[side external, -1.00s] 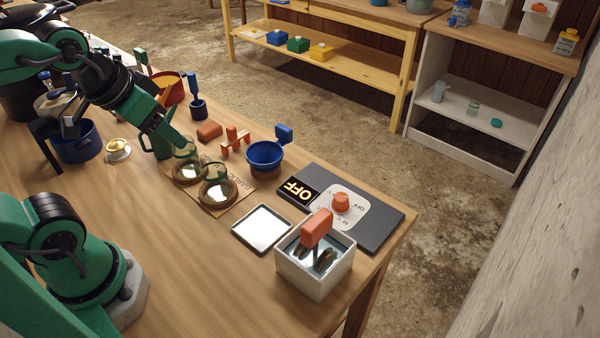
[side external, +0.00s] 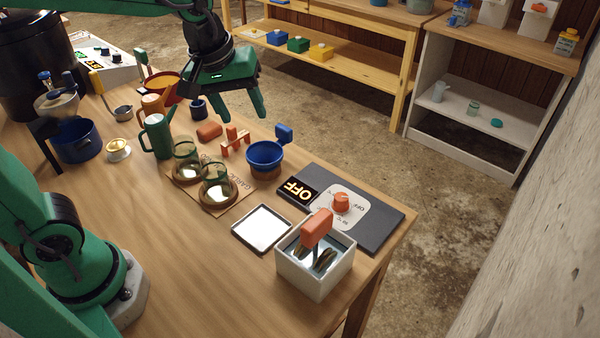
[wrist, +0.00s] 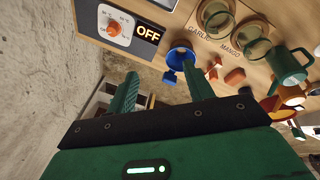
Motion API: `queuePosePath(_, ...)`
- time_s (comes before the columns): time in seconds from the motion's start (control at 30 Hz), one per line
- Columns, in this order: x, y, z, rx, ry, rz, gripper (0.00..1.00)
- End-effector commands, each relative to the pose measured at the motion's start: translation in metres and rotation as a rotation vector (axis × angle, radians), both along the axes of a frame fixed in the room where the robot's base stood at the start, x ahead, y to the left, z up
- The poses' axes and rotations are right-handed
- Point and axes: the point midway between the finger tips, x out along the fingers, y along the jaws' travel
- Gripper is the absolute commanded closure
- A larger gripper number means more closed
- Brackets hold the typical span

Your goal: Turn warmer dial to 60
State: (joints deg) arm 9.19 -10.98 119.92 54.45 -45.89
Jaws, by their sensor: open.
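The warmer (side external: 376,228) is a dark flat plate at the table's right end, with a white dial face and an orange dial knob (side external: 341,202). Its display (side external: 298,190) reads OFF. In the wrist view the knob (wrist: 114,29) and the OFF display (wrist: 148,34) show at the upper left. My gripper (side external: 243,116) is raised over the table's far edge, left of the warmer and beyond the blue funnel. Its fingers are apart with nothing between them, also in the wrist view (wrist: 160,92). It is well apart from the knob.
A blue funnel (side external: 264,155) stands left of the warmer. A white bin (side external: 312,276) with an orange-handled tool and a pale square tray (side external: 262,229) are in front of it. Two glass jars (side external: 217,186) stand on a labelled mat. A green mug (side external: 157,137) is farther left.

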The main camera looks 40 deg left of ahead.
Motion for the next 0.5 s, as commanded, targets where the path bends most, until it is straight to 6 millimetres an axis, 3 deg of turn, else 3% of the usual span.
queuePosePath(0.5, 0.083, -0.065, -0.055, -0.086, 0.165, 0.434, 0.48)
